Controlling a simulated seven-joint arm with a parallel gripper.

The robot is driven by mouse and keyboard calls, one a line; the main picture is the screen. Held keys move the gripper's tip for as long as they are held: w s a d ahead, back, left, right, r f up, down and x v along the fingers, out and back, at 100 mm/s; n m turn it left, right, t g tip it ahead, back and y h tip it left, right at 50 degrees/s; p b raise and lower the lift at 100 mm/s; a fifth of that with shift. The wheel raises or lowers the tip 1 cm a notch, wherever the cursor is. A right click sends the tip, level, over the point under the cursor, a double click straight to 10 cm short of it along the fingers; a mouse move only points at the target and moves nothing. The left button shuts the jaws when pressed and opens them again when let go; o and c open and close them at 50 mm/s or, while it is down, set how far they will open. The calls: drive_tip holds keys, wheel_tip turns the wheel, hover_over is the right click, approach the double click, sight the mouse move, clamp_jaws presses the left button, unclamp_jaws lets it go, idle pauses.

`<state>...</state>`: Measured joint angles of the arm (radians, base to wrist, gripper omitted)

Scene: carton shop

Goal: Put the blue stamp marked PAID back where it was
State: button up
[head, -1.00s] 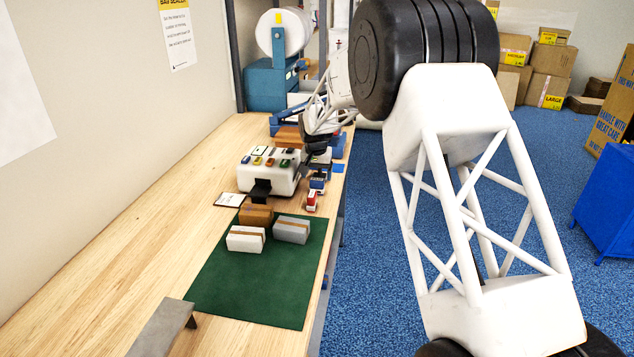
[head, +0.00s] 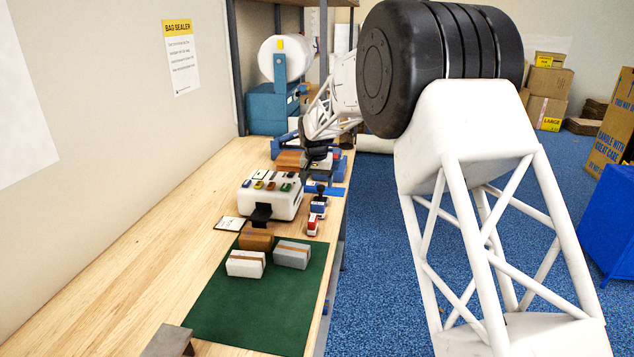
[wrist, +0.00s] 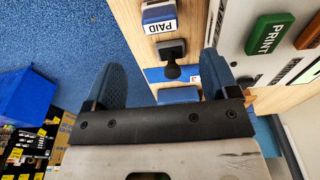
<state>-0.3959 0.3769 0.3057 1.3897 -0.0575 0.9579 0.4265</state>
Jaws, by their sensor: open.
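The blue stamp marked PAID (wrist: 160,17) stands near the bench's right edge, at the top of the wrist view. Its white label reads upside down there. In the head view a small blue-and-white stamp (head: 318,208) stands right of the white machine and looks like the same one. My gripper (wrist: 167,55) is open, its two blue fingers wide apart. Nothing is held between them. The PAID stamp lies beyond the fingertips, apart from them. A dark stamp with a black knob (wrist: 173,57) shows between the fingers in the picture; its height relative to them is unclear.
A red-and-white stamp (head: 313,226) stands nearer in the row. A blue flat piece (head: 337,192) lies at the bench edge. The white machine (head: 270,203) with coloured buttons is close on the left. Small boxes (head: 246,264) sit on or beside the green mat (head: 255,310).

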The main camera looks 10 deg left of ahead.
idle(0.5)
drive_tip(key=s+d+r, duration=0.8)
drive_tip(key=s+d, duration=0.3)
drive_tip(key=s, duration=0.1)
drive_tip(key=s+d+r, duration=0.8)
drive_tip(key=s+d, duration=0.4)
drive_tip(key=s+d+f, duration=0.2)
drive_tip(key=s+d, duration=0.2)
drive_tip(key=s, duration=0.8)
drive_tip(key=s+d+f, duration=0.1)
drive_tip(key=s+d, duration=0.4)
drive_tip(key=s, duration=0.7)
drive_tip(key=s+d+f+t, duration=0.1)
drive_tip(key=s+d, duration=0.4)
drive_tip(key=s, duration=0.7)
drive_tip(key=shift+x, duration=0.85)
